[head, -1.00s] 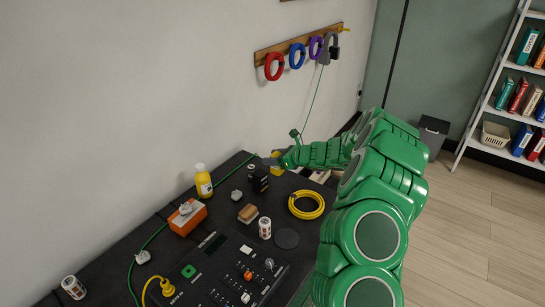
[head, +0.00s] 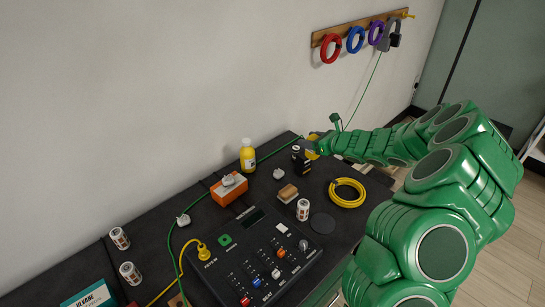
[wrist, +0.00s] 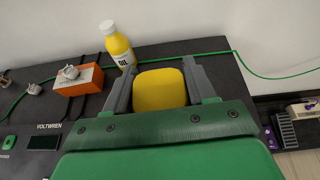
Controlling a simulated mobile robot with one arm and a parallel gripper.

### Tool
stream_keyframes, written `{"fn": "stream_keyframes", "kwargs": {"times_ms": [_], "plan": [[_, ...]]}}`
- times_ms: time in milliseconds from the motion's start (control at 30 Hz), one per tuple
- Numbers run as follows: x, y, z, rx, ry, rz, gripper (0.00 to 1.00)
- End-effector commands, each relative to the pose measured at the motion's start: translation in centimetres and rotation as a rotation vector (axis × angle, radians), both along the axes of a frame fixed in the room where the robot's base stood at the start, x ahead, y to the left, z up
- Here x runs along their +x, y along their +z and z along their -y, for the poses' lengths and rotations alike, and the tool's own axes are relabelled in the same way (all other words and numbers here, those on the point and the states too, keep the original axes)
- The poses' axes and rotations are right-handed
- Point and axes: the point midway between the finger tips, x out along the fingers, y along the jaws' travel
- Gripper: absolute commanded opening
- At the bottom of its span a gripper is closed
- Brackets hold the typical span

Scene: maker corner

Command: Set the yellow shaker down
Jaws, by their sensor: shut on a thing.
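The yellow shaker (wrist: 160,90) sits between the two grey fingers of my gripper (wrist: 159,82) in the wrist view. The gripper is shut on it. In the head view, my gripper (head: 312,147) is over the far end of the dark table (head: 150,217), and a little of the yellow shaker (head: 313,154) shows there. I cannot tell whether its base touches the table. A dark block-like thing (head: 299,160) stands close to the gripper on its left.
A yellow oil bottle (head: 248,156) stands left of the gripper, with an orange box (head: 229,190) nearer. A yellow cable coil (head: 347,192), a white can (head: 303,209) and a control panel (head: 255,255) lie nearer me. A green cable (wrist: 222,53) runs behind the shaker.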

Motion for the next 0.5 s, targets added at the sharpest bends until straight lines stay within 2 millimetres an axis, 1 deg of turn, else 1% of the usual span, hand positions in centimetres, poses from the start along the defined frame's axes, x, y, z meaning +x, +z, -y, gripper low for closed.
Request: {"fn": "stream_keyframes", "kwargs": {"times_ms": [33,300,500], "plan": [[0.3,0.2,-1.2,0.002,-0.001,0.004,0.22],[1.1,0.6,-6.1,0.002,-0.019,0.012,0.22],[1.2,0.4,-9.9,0.004,-0.027,0.004,0.22]]}}
